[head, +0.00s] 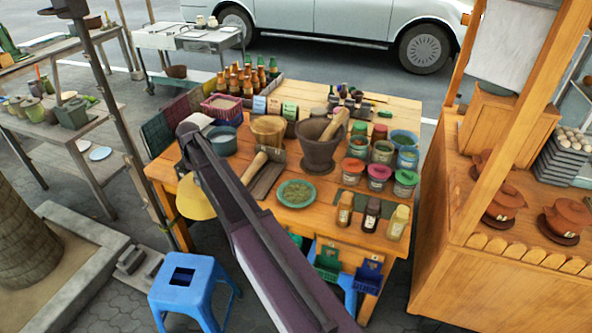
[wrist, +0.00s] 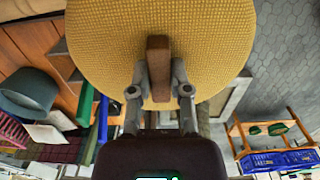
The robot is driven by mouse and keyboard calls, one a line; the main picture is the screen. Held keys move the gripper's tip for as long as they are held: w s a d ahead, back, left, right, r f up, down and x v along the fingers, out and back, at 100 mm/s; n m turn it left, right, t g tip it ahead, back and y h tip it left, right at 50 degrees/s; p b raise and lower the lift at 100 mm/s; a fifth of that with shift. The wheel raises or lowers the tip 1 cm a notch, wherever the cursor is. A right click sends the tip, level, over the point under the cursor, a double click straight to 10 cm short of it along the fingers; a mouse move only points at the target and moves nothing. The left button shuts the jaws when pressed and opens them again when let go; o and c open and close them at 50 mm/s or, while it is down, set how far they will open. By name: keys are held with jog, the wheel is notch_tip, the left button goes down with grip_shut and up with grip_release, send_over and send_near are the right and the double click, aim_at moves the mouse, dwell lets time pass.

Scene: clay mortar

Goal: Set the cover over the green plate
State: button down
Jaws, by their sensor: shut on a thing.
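The cover, a yellow woven piece, fills the upper part of the wrist view (wrist: 215,45). Its brown wooden handle (wrist: 158,60) is between the two fingers of my gripper (wrist: 159,82), which is shut on it. In the head view the cover (head: 196,200) hangs at the table's left front edge, partly hidden by my arm. The green plate (head: 296,193) lies on the wooden table with greenish food on it, to the right of the cover and apart from it. My gripper is mostly hidden behind my arm in the head view.
A stone mortar (head: 318,150) with a pestle stands behind the plate. Lidded jars (head: 379,175) and bottles (head: 371,213) stand to its right. A wooden mallet (head: 255,168) on a dark board lies to its left. A blue stool (head: 190,280) stands in front of the table.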

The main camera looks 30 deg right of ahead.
jog(key=shift+f+b, duration=0.8)
jog(key=shift+f, duration=0.45)
jog(key=shift+a, duration=0.1)
